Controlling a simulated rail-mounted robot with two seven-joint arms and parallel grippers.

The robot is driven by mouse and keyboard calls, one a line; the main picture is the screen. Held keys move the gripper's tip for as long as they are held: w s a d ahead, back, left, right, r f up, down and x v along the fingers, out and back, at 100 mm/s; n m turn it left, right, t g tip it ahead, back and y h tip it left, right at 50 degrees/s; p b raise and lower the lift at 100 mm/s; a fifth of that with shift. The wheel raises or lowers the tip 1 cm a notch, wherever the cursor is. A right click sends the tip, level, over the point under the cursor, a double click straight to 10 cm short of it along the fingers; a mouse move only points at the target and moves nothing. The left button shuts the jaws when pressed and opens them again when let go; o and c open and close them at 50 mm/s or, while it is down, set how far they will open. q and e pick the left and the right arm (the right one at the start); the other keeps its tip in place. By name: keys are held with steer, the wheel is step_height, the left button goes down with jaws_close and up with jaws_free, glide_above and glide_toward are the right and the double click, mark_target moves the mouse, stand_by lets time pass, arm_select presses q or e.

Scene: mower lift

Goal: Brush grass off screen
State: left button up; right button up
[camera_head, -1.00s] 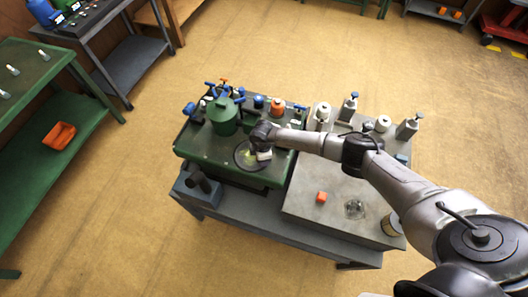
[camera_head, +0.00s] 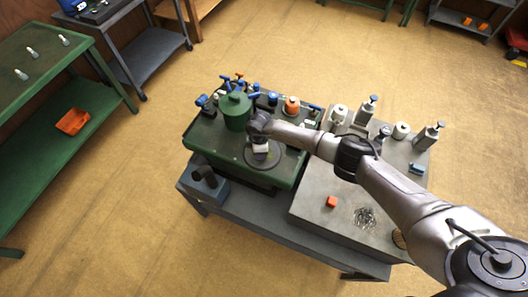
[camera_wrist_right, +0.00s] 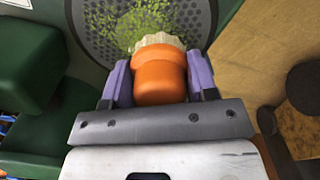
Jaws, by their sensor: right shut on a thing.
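The round dark perforated screen (camera_head: 276,162) is set in the green machine top (camera_head: 215,150). In the right wrist view the screen (camera_wrist_right: 92,38) carries scattered green grass clippings (camera_wrist_right: 128,30), thickest around the brush tip. My right gripper (camera_head: 261,150) is over the screen. In the wrist view its purple fingers (camera_wrist_right: 160,82) are shut on the orange handle of a brush (camera_wrist_right: 160,80). The cream bristles point at the screen among the clippings; whether they touch it I cannot tell. My left gripper is not in view.
A green canister (camera_head: 236,112) and several blue-handled parts stand behind the screen. The grey slab on the right holds an orange cube (camera_head: 331,202), a wire heap (camera_head: 365,217) and several grey cylinders. A green bench (camera_head: 50,110) stands at the left. Open floor surrounds the cart.

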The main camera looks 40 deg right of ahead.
steer(key=shift+w+a+f+b, duration=0.15)
steer(key=shift+w+a+b, duration=0.4)
steer(key=shift+w, duration=0.3)
steer(key=b, duration=0.1)
steer(key=w+a+b, duration=0.1)
steer(key=w+b, duration=0.1)
steer(key=shift+w+a+f, duration=0.15)
steer(key=shift+f, duration=0.1)
steer(key=shift+w+a+b, duration=0.25)
steer(key=shift+w+b, duration=0.1)
steer(key=shift+w, duration=0.05)
steer(key=shift+r, duration=0.15)
step_height(320, 180, up, 6)
steer(key=p, duration=0.6)
